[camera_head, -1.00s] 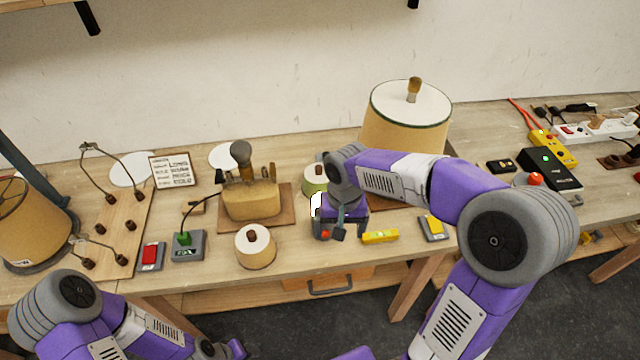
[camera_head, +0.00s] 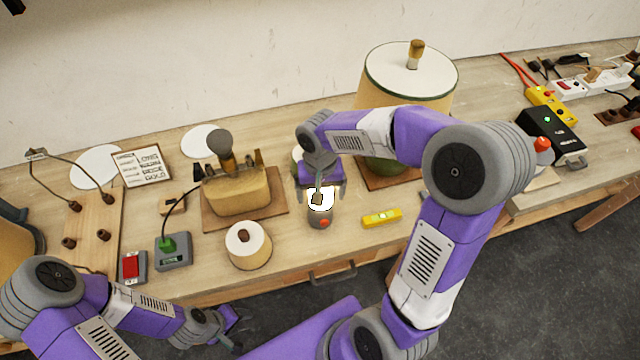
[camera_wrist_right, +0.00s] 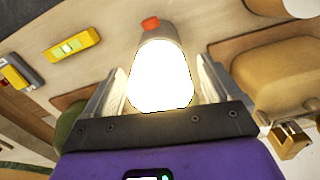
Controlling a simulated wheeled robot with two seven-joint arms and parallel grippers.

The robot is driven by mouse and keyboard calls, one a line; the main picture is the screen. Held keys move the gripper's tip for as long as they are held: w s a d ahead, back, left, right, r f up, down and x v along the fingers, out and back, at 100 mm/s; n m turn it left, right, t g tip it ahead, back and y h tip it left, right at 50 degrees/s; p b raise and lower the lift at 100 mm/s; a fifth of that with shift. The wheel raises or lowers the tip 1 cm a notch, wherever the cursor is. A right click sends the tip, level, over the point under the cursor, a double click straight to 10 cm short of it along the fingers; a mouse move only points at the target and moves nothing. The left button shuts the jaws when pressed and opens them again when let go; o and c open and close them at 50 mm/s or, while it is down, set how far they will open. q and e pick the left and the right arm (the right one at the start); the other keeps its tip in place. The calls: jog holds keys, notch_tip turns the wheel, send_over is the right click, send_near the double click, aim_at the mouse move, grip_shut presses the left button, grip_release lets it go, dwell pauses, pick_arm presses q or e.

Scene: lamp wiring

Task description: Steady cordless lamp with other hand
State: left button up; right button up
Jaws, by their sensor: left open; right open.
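The cordless lamp (camera_head: 320,206) has a glowing white top, a grey body and a red button. It stands on the workbench near its front edge. My right gripper (camera_head: 321,190) is at the lamp, coming from behind it. In the right wrist view, the lit lamp (camera_wrist_right: 158,78) sits between the open fingers of the right gripper (camera_wrist_right: 157,92), with a gap showing on at least one side. My left gripper (camera_head: 232,326) is open and empty, low in front of the bench and well apart from the lamp.
A yellow level (camera_head: 382,218) lies right of the lamp. A small cream shade (camera_head: 249,246) stands to its left, with a tan lamp base (camera_head: 236,190) behind. A large shade (camera_head: 385,80) stands at the back right. The bench's front edge lies between my left gripper and the lamp.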

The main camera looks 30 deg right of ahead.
pick_arm(q)
jog(key=shift+f, duration=0.1)
pick_arm(e)
jog(key=shift+f, duration=0.4)
jog(key=c, duration=1.3)
jog(key=shift+c, duration=0.2)
jog(key=o, duration=0.5)
jog(key=c, duration=0.4)
pick_arm(q)
jog(key=shift+c, duration=0.2)
grip_shut()
